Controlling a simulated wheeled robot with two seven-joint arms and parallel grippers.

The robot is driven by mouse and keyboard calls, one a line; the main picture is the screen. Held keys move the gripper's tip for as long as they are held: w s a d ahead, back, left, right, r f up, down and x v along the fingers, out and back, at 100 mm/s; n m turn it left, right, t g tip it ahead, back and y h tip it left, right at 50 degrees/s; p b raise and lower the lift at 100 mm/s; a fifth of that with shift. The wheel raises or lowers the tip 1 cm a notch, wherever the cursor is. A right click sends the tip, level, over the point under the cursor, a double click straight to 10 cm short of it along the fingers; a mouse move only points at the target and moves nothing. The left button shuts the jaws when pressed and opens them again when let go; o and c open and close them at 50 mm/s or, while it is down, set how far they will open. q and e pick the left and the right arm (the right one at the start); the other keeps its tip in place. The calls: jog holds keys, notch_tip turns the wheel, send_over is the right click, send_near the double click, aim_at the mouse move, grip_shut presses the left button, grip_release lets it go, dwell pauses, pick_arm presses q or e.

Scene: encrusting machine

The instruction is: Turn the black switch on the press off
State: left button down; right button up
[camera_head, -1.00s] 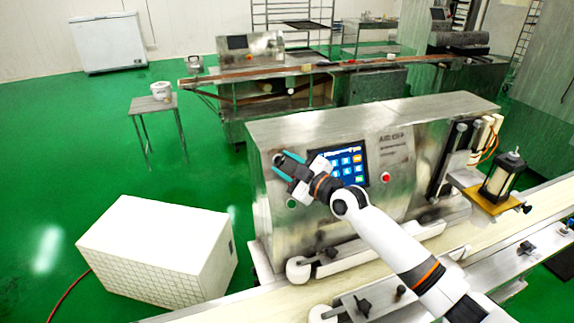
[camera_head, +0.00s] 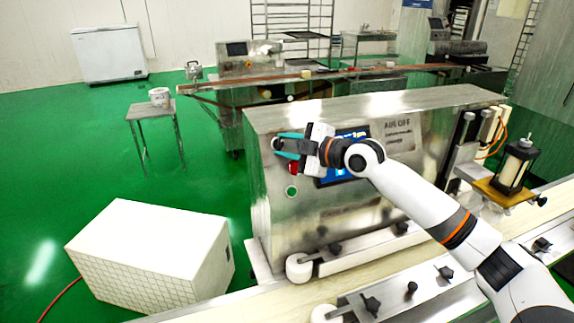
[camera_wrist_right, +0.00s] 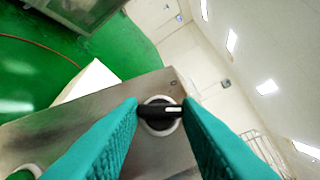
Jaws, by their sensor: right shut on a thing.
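The steel press (camera_head: 350,215) stands in the middle of the head view. The black switch (camera_wrist_right: 160,113) sits in a pale round collar on its front panel. In the wrist view its bar lies across the gap between the two teal fingertips, with a white mark on its right half. My right gripper (camera_head: 281,145) is at the panel's upper left corner and is shut on the switch, with a finger on each end of the bar. In the head view the fingers mostly hide the switch. My left gripper is not in view.
A red button (camera_head: 293,168) and a green button (camera_head: 291,191) sit just below my right gripper. My forearm partly covers the blue touchscreen (camera_head: 335,175). A conveyor belt (camera_head: 400,250) runs along the press's front. A white box (camera_head: 150,250) stands on the floor at left.

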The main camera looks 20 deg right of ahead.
jog(key=shift+n+g, duration=0.5)
jog(key=shift+w+r+n+g, duration=0.15)
jog(key=shift+n+g, duration=0.35)
jog(key=shift+n, duration=0.5)
jog(key=shift+r+n+g+h+p, duration=0.15)
jog(key=shift+r+n+g+p, duration=0.15)
jog(key=shift+n, duration=0.3)
jog(key=shift+r+n+g+h+p, duration=0.15)
jog(key=shift+n+g, duration=0.25)
jog(key=shift+n, duration=0.2)
jog(key=n+g+h+p, duration=0.1)
jog(key=n+p, duration=0.1)
jog(key=n+g+h+p, duration=0.1)
jog(key=n+p, duration=0.1)
jog(key=shift+w+a+r+p, duration=0.1)
jog(key=shift+r+p, duration=0.05)
jog(key=shift+p, duration=0.2)
pick_arm(q)
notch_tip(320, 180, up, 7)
jog(key=p, duration=0.2)
pick_arm(e)
jog(key=shift+n+g+h, duration=0.6)
jog(key=shift+n, duration=0.5)
jog(key=o, duration=1)
jog(key=shift+w, duration=0.1)
